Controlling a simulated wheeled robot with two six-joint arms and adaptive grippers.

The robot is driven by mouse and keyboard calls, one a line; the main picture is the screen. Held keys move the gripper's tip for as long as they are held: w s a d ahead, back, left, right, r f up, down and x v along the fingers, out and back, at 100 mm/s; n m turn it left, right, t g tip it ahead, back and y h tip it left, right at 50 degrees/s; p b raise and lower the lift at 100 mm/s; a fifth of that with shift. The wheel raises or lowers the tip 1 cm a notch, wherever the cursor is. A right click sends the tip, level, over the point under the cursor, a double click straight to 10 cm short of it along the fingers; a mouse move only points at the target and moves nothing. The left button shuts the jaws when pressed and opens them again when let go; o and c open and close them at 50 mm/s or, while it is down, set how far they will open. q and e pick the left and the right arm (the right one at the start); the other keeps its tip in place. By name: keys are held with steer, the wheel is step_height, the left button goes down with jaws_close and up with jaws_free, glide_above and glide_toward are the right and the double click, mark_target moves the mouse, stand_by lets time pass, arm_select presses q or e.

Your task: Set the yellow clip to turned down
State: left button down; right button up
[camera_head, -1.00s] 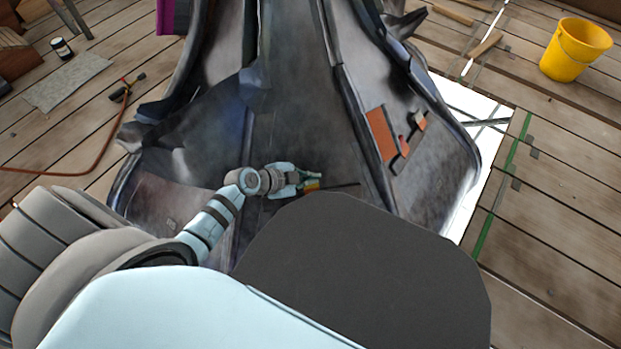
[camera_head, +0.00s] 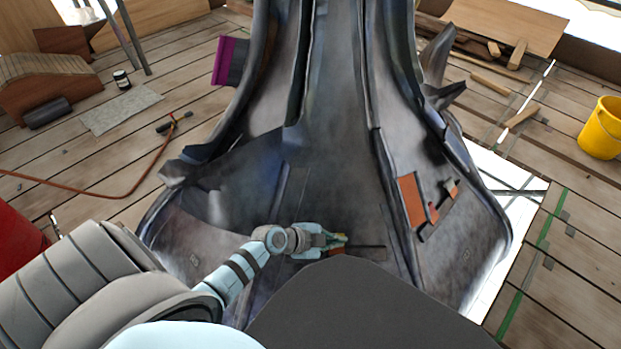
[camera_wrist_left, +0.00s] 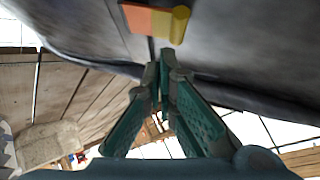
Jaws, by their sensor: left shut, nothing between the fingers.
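The yellow clip (camera_wrist_left: 179,24) shows at the top of the left wrist view. It sits at the end of an orange piece (camera_wrist_left: 142,19) on the dark metal of the spire finial (camera_head: 330,150). In the head view the clip is a tiny yellow spot at my left gripper (camera_head: 342,240), partly hidden by it. In the left wrist view the fingers (camera_wrist_left: 163,75) are shut and empty, with their tips just below the clip in the picture. They look apart from it. I cannot tell clearly how the clip is turned. My right gripper is not in view.
An orange panel (camera_head: 411,201) with small parts lies on the finial's right side. A yellow bucket (camera_head: 602,130) stands on the plank deck at the right. A red hose (camera_head: 125,187) lies on the deck at the left. Ridges on the finial flank my left arm.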

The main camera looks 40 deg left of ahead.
arm_select(q)
steer(key=d+p+v, duration=0.1)
steer(key=p+v, duration=0.4)
steer(key=v, duration=0.6)
steer(key=shift+s+r+p, duration=0.25)
steer(key=shift+r+p, duration=0.05)
steer(key=shift+r, duration=0.35)
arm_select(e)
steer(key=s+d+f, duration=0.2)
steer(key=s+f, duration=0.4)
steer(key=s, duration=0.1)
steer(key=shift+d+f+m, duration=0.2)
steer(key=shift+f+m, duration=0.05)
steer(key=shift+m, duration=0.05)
